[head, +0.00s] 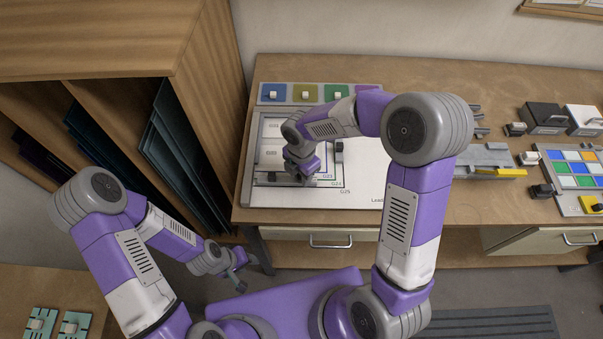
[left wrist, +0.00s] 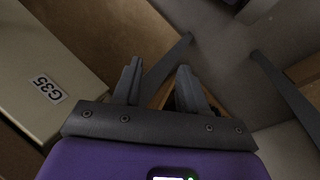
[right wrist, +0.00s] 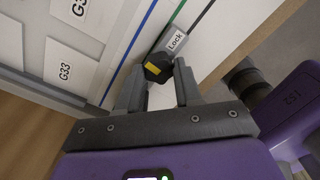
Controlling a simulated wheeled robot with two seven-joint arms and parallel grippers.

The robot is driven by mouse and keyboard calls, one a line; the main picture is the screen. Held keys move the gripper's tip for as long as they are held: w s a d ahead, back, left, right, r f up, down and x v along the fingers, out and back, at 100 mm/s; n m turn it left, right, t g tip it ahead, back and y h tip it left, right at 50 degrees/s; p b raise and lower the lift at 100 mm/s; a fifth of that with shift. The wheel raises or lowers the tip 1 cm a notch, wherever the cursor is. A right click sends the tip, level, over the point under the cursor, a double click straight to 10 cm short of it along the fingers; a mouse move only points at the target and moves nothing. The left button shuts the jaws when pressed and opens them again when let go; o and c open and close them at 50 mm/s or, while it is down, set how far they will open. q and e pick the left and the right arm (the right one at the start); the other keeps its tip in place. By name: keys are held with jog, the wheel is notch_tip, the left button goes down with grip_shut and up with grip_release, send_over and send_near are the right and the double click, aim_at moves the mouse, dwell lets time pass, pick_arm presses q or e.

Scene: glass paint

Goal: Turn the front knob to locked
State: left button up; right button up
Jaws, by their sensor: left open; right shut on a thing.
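The front knob (right wrist: 156,66) is dark with a yellow mark on top. It shows in the right wrist view beside a grey label reading "Lock" (right wrist: 177,41), at the edge of the white board (head: 362,186). My right gripper (right wrist: 160,74) is shut on the knob, one finger on each side. In the head view my right gripper (head: 300,174) reaches down at the board's front part, and the arm and gripper hide the knob there. My left gripper (head: 239,278) is open and empty, below and in front of the table; its spread fingers (left wrist: 158,70) show in the left wrist view.
Coloured tiles (head: 303,93) line the board's back edge. A wooden rack (head: 105,95) with dark sheets stands at the left. A grey fixture with a yellow strip (head: 485,172) and a coloured glass tray (head: 577,170) lie to the right. A drawer (head: 330,238) is below the tabletop.

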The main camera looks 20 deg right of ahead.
jog(key=m+b, duration=0.1)
jog(key=m, duration=0.3)
jog(key=shift+w, duration=0.1)
jog(key=m+b, duration=0.1)
jog(key=m, duration=0.3)
jog(key=shift+m, duration=0.4)
jog(key=m, duration=0.4)
jog(key=shift+w+b, duration=0.15)
jog(key=shift+b, duration=0.25)
jog(key=shift+m, duration=1.8)
jog(key=o, duration=1)
jog(key=shift+o, duration=0.2)
jog(key=shift+r, duration=0.15)
notch_tip(320, 180, up, 7)
jog(key=shift+r+p, duration=0.2)
jog(key=shift+p, duration=0.2)
